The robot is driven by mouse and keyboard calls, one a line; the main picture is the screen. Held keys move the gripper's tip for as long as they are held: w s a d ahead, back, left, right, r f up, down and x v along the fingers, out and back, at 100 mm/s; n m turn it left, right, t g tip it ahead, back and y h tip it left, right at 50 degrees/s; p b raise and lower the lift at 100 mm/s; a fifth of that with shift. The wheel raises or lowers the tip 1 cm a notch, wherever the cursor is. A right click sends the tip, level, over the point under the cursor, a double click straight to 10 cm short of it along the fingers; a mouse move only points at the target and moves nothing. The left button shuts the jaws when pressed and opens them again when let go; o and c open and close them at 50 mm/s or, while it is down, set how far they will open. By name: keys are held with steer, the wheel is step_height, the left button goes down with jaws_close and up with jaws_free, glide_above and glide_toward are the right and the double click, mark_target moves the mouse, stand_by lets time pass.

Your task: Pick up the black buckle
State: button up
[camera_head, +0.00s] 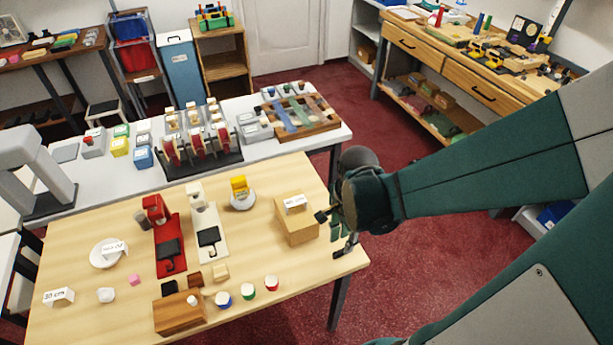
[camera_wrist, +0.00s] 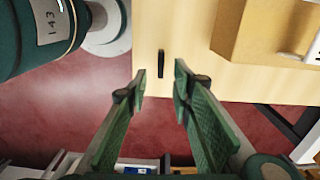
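A small narrow black piece (camera_wrist: 161,64), which looks like the black buckle seen end-on or from above, lies on the wooden table (camera_wrist: 190,75) near its corner in the wrist view. My gripper (camera_wrist: 160,84) is open and empty, with its two green fingers pointing toward the piece. The piece lies in line with the gap between the fingertips, just beyond them, and does not look touched. In the head view my gripper (camera_head: 345,244) hangs over the table's right edge; I cannot make out the black piece clearly there.
A wooden box (camera_head: 297,223) with a white label stands close beside my gripper. Red (camera_head: 170,229) and pale (camera_head: 211,254) strips with black hooked pieces lie further left. Small coloured jars (camera_head: 248,291) stand near the front. Red floor lies beyond the edge.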

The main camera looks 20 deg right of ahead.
mark_target(340, 253)
steer(key=shift+w+d+f+b, duration=0.1)
steer(key=shift+f+b, duration=0.8)
steer(key=shift+f, duration=1.5)
steer(key=c, duration=0.7)
